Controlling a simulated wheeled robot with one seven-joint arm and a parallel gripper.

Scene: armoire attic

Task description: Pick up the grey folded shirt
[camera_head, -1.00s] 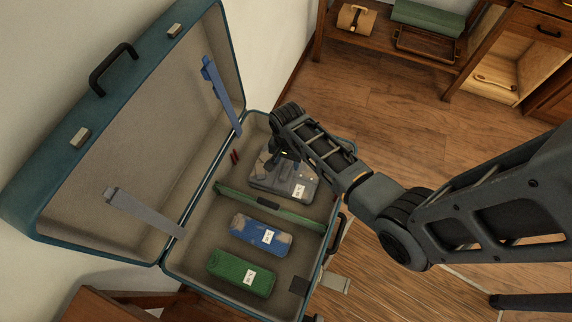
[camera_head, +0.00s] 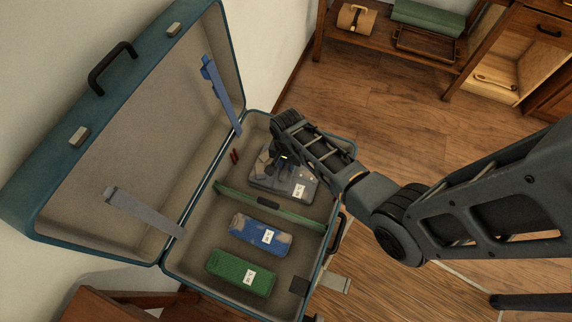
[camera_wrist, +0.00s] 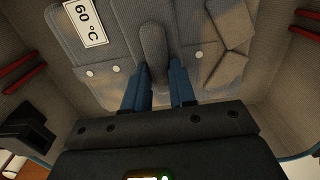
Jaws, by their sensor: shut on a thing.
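The grey folded shirt (camera_head: 291,186) lies in the far compartment of the open suitcase (camera_head: 188,228), with a white label on it. My gripper (camera_head: 284,164) is over its far left part. In the wrist view the grey shirt (camera_wrist: 190,30) shows buttons and a label reading "60 °C". The blue fingers of my gripper (camera_wrist: 160,88) are shut on a raised fold of the shirt between them. The shirt still appears to be inside the suitcase; whether it touches the bottom cannot be told.
A green divider strap (camera_head: 290,217) crosses the suitcase beside the shirt. A blue folded garment (camera_head: 252,232) and a green one (camera_head: 236,272) lie in the near compartment. The open lid (camera_head: 140,120) stands at the left.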

